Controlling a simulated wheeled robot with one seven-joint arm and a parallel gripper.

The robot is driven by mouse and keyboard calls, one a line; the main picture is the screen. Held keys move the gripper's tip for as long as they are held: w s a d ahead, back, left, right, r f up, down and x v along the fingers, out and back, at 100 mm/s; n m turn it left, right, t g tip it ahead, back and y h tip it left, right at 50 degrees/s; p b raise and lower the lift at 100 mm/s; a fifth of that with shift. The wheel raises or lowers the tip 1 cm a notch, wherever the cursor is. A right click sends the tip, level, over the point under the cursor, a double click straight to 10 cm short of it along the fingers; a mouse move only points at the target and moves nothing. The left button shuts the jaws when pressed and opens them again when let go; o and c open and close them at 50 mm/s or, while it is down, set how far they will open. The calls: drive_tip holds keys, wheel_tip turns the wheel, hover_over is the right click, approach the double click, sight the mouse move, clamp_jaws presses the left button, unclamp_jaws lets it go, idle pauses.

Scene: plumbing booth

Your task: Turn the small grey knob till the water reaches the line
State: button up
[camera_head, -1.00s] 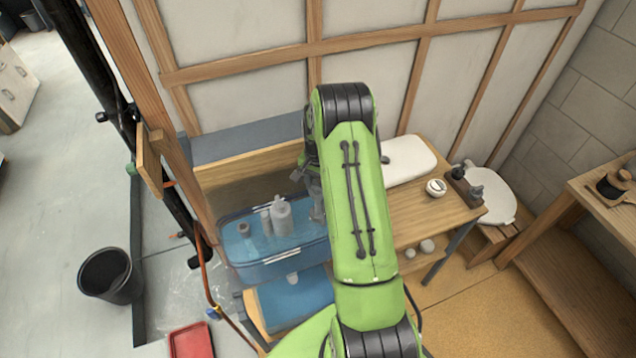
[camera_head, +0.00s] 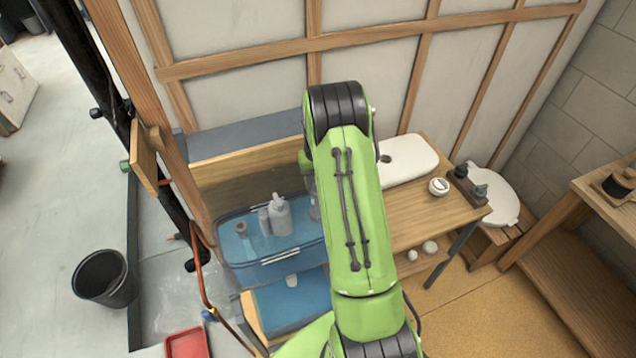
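A clear blue tub (camera_head: 287,256) stands at the left end of the wooden bench and looks blue inside; I cannot make out a water level or a line on it. A grey-white pump bottle (camera_head: 280,218) and smaller grey items stand in or behind it. I cannot pick out a small grey knob for sure. My green arm (camera_head: 350,215) crosses the middle of the view and covers part of the bench and the tub's right end. My gripper is hidden behind the arm, so its fingers and any contact do not show.
A black upright pipe (camera_head: 150,165) with an orange hose (camera_head: 203,270) stands left of the bench. A black bucket (camera_head: 104,280) and a red tray (camera_head: 186,343) are on the floor. A white board (camera_head: 408,157) and a round white-topped item (camera_head: 438,186) lie on the bench's right.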

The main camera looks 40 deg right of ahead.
drive_tip(key=shift+n, duration=0.6)
drive_tip(key=o, duration=1.1)
drive_tip(key=shift+c, duration=0.2)
wheel_tip(320, 180, up, 16)
drive_tip(key=shift+p, duration=0.4)
drive_tip(key=shift+f, duration=0.1)
